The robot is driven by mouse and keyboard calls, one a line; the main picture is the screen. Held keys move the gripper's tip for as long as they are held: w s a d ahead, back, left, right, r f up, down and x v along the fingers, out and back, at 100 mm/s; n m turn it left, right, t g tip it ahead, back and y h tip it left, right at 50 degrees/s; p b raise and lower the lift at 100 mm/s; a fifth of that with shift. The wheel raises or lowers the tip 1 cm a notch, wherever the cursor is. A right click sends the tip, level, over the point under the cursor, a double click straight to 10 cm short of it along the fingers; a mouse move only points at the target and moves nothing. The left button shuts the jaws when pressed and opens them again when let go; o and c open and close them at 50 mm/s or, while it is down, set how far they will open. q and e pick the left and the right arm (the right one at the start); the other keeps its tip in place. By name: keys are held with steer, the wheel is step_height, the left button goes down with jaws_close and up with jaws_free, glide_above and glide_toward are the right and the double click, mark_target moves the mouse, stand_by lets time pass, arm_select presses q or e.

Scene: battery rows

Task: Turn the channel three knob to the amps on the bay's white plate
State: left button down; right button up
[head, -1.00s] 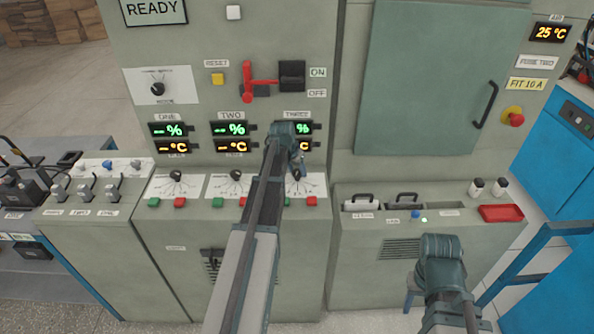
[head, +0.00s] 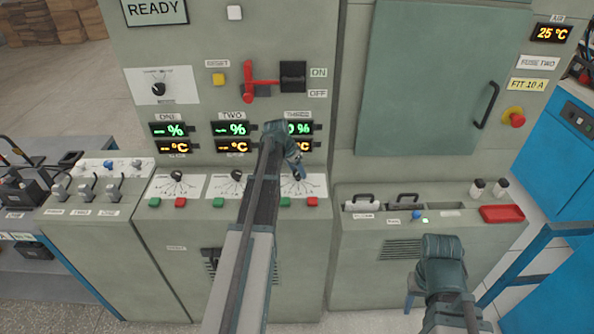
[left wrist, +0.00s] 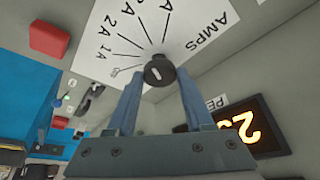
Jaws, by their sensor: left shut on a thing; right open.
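The channel three knob (left wrist: 158,70) is a small dark knob with a white mark on its cap, in the left wrist view. It stands on a white dial plate (left wrist: 110,35) with fanned lines, 1 A, 2 A and further marks, and the word AMPS. My left gripper (left wrist: 161,82) is shut on the knob, a finger on each side; it also shows in the head view (head: 299,174) over the third dial. Which line the knob points to is unclear. The bay's white plate (head: 536,62) seems to read FUSE TWO. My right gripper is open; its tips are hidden.
Dials one (head: 176,176) and two (head: 236,176) stand to the left, with green and red buttons below. A red lever (head: 249,81) is above. A yellow FIT 10 A plate (head: 528,85) is under the white plate. A red tray (head: 501,213) lies at right.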

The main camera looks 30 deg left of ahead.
arm_select(q)
steer(key=shift+c, duration=1.5)
jaws_free()
steer(key=shift+r, duration=0.15)
steer(key=p+v, duration=1.2)
steer(key=v, duration=0.1)
steer(key=shift+s+r+p, duration=0.2)
steer(key=shift+s+p, duration=0.05)
steer(key=shift+p, duration=0.1)
steer(key=shift+a, duration=0.1)
